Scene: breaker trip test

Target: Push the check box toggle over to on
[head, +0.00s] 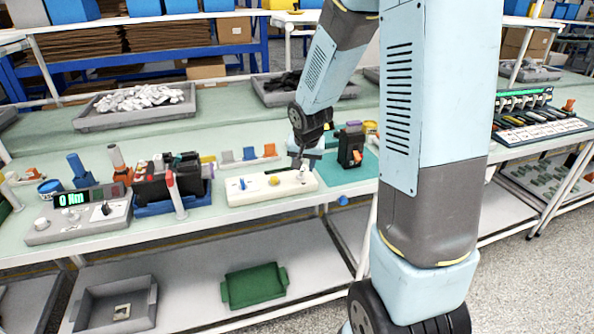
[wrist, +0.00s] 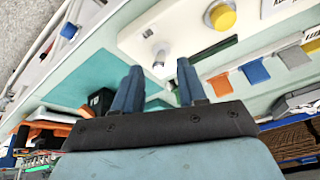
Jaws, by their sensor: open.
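The check box (head: 250,192) is a long white box on the bench, with a blue lever at its left end and a yellow button (head: 274,180) in the middle. In the wrist view the white box (wrist: 185,35) shows the yellow button (wrist: 222,17) and a small metal toggle (wrist: 159,57). My gripper (head: 303,163) is over the box's right end. In the wrist view its two blue fingers are apart and empty (wrist: 160,78), with the toggle showing in line with the gap beyond their tips. I cannot tell whether they touch it. Which side counts as on is unclear.
A black breaker (head: 350,149) stands on a teal mat (head: 343,178) right of the box. A blue tray (head: 150,209) with black units and a grey meter box (head: 80,226) reading 0 Nm are to the left. Orange, blue and grey holders line the bench behind.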

